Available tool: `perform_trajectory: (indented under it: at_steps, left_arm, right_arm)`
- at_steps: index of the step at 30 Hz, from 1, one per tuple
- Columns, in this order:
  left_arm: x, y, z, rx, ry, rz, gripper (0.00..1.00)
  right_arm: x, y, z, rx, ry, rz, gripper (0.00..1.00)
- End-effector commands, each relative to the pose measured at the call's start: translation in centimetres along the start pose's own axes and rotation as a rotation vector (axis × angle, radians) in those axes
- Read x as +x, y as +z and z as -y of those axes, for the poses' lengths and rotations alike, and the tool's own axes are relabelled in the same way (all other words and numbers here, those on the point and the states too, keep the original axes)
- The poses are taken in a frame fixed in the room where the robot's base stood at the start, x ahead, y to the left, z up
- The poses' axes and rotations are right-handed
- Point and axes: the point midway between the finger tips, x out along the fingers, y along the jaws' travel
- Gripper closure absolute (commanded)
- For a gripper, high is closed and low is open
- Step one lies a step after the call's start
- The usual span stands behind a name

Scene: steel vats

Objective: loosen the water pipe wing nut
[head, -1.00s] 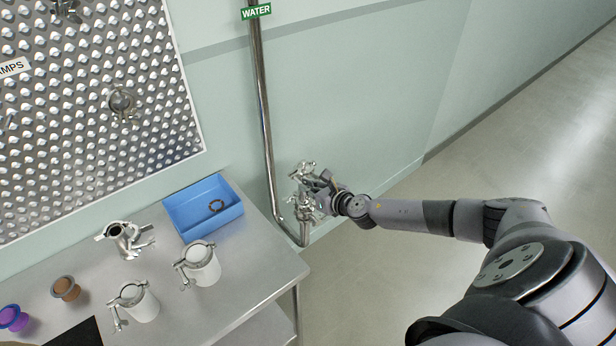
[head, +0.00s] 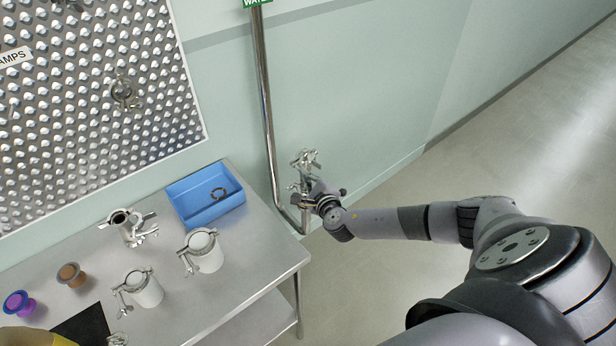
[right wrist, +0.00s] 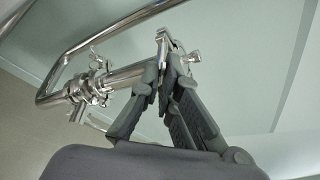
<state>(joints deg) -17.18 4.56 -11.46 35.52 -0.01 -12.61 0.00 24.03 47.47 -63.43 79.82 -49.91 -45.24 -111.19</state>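The steel water pipe (head: 264,100) runs down the wall to fittings at its lower end. A clamp with a wing nut (head: 305,158) shows at the top of these fittings. My right gripper (head: 308,192) is at the fittings just below it, partly hidden by its own wrist. In the right wrist view, the fingertips of my right gripper (right wrist: 162,72) are close together around a thin bright metal piece, seemingly the wing nut (right wrist: 163,48). The pipe (right wrist: 130,76) passes behind the fingers, and another clamp (right wrist: 95,82) sits further left on it. My left gripper is not in view.
The floor at the right is clear.

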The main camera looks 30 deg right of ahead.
Motion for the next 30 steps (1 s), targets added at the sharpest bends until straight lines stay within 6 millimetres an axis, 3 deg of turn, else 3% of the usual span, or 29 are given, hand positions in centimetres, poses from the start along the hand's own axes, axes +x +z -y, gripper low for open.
perform_trajectory:
  at_steps: [12,29,30]
  left_arm:
    - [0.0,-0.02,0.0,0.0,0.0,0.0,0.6]
    - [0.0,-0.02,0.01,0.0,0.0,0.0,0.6]
    - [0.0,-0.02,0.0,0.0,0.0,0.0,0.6]
  right_arm:
    - [0.02,-0.01,-0.11,-0.181,-0.075,0.001,1.0]
    - [0.03,0.03,-0.12,-0.208,-0.086,0.002,1.0]
    - [0.02,0.03,-0.13,-0.208,-0.086,0.002,0.95]
